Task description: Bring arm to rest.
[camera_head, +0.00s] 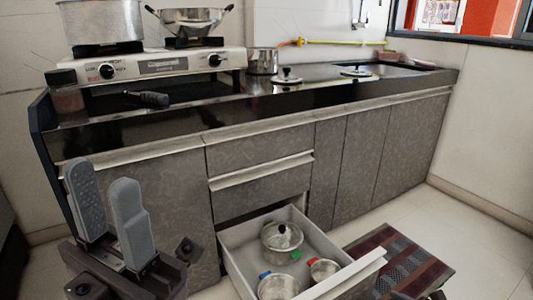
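My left gripper (106,210) is at the lower left in the head view, in front of the grey cabinet doors. Its two grey fingers point up and stand apart with nothing between them, so it is open. It is to the left of the open drawer and touches nothing that I can see. No clay waterpot can be made out.
An open bottom drawer (237,254) holds several pots, including a lidded pot (282,240). A black counter (215,118) carries a gas stove (150,66), a jar (65,92) and a steel pot (262,61). A striped mat (400,255) lies on the floor at right.

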